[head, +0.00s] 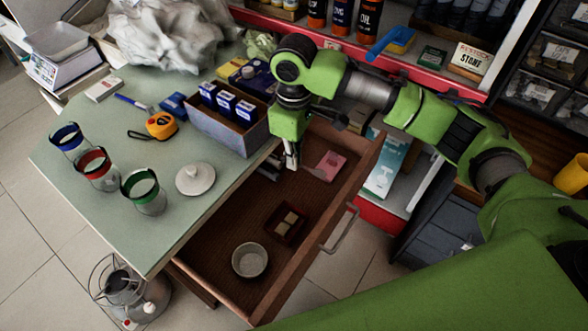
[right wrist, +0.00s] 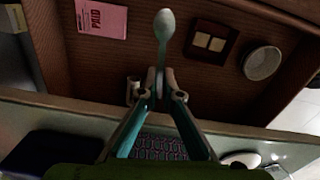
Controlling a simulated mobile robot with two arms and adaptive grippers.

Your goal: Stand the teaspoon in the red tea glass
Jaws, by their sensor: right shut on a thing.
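The red tea glass (head: 97,168) is a clear glass with a red rim band, standing upright on the green-topped table between a blue-rimmed glass (head: 69,141) and a green-rimmed glass (head: 143,191). My right gripper (head: 291,160) is over the open drawer near the table's edge, well to the right of the red glass. In the right wrist view its fingers (right wrist: 160,92) are shut on the teaspoon (right wrist: 164,28). The spoon's bowl sticks out beyond the fingertips; part of its handle is hidden between them. My left gripper is in neither view.
The open drawer (head: 219,279) holds a pink pad (head: 330,165), a small dark tray (head: 275,228) and a round dish (head: 249,260). On the table are a white lid (head: 195,178), an orange tape measure (head: 160,126) and a grey box (head: 219,131) with blue packets.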

